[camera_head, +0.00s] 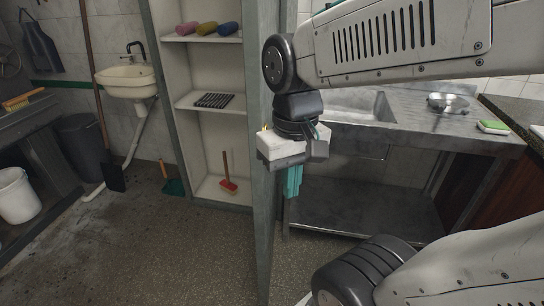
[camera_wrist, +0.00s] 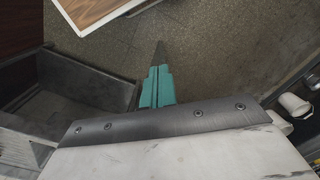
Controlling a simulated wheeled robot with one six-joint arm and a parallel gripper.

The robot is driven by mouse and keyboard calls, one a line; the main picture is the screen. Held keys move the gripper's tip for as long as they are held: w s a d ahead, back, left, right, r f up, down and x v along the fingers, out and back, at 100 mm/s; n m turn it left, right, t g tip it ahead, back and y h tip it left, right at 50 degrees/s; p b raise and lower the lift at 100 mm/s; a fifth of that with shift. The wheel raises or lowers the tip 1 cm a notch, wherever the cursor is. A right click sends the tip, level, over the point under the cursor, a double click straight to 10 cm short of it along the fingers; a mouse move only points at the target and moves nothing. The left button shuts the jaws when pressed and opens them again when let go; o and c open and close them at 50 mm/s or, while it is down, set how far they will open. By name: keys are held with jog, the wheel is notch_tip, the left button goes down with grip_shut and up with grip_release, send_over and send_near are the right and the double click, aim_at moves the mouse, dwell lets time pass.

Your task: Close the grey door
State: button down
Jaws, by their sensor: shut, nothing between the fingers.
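The grey door (camera_head: 264,215) belongs to a tall cabinet (camera_head: 170,90) and stands open, seen almost edge-on in the head view. The cabinet's shelves are exposed to its left. My gripper (camera_head: 291,192) points down just right of the door, with its teal fingers shut and empty. My wrist housing overlaps the door in the picture; I cannot tell whether anything touches it. In the wrist view my gripper's teal fingers (camera_wrist: 157,72) are together above the floor. A thin dark wedge lies beyond them, and I cannot tell what it is.
A steel sink counter (camera_head: 430,135) with a low shelf (camera_head: 350,205) stands right of the door. On the cabinet shelves are coloured rolls (camera_head: 207,28), a dark rack (camera_head: 214,100) and a red brush (camera_head: 227,184). The floor (camera_head: 190,250) left of the door is clear.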

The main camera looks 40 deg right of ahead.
jog(key=w+d+f+m+t+y, duration=0.4)
jog(key=d+f+m, duration=0.1)
jog(key=d+m, duration=0.3)
jog(key=w+d+f+m+t+y, duration=0.4)
jog(key=d+f+m+t, duration=0.1)
jog(key=d+m, duration=0.3)
jog(key=w+d+f+m+t+y, duration=0.4)
jog(key=w+d+f+m+y, duration=0.1)
jog(key=d+m, duration=0.4)
jog(key=x, duration=1.3)
jog(key=shift+s, duration=0.15)
jog(key=shift+a, duration=0.15)
